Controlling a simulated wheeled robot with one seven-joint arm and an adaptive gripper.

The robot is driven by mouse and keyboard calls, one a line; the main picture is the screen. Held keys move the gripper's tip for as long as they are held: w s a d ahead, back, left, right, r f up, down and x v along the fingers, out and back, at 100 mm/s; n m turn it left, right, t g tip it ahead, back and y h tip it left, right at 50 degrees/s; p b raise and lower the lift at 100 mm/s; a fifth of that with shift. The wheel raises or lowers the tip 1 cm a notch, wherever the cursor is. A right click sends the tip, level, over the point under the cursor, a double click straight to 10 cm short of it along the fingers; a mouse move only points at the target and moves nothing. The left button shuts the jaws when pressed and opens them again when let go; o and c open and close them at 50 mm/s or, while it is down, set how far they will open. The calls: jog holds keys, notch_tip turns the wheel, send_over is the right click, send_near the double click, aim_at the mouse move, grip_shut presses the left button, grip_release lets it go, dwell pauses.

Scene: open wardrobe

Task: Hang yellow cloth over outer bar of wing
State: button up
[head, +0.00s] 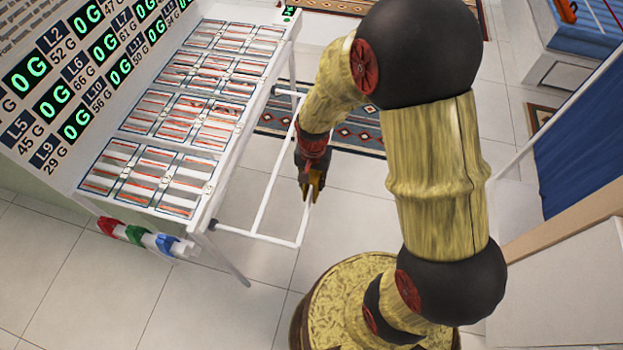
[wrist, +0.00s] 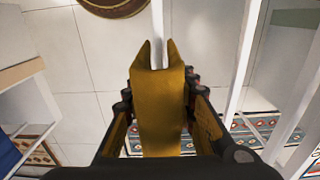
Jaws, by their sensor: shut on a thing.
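The yellow cloth (wrist: 160,115) is between the fingers of my gripper (wrist: 158,88) in the wrist view, with two pointed corners toward the top. In the head view, a small yellow-orange part of the cloth (head: 317,184) shows at my gripper (head: 311,187). My gripper is shut on the cloth. The wing is a frame of white bars standing out from the white rack. Its outer bar (head: 303,222) runs from my gripper toward the front corner; it also shows in the wrist view (wrist: 157,32), beyond the cloth. I cannot tell whether the cloth touches the bar.
Red (head: 107,226), green (head: 134,234) and blue (head: 164,243) pieces hang at the rack's front end. The slatted white rack (head: 205,208) stands left of the wing. A patterned rug (head: 355,130) lies behind. A pale board (head: 560,230) stands at right.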

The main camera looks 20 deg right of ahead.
aim_at(313, 176)
jog(key=shift+f+b, duration=3.2)
jog(key=shift+f, duration=0.95)
jog(key=o, duration=1.3)
notch_tip(313, 176, up, 12)
jog(key=shift+f, duration=0.1)
